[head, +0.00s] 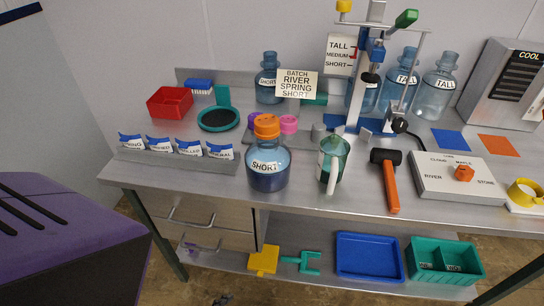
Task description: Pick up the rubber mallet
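The rubber mallet (391,187) lies on the metal bench right of centre. Its black head points to the back and its orange handle runs toward the front edge. It is fully visible, with nothing on top of it. Neither of my grippers shows in the head view.
A green jug with a pale handle (333,165) stands left of the mallet. A white panel (440,187) with an orange knob is close on its right. A press (369,90) stands behind. A SHORT-labelled bottle (268,168) with an orange cap is further left. The handle reaches near the bench's front edge.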

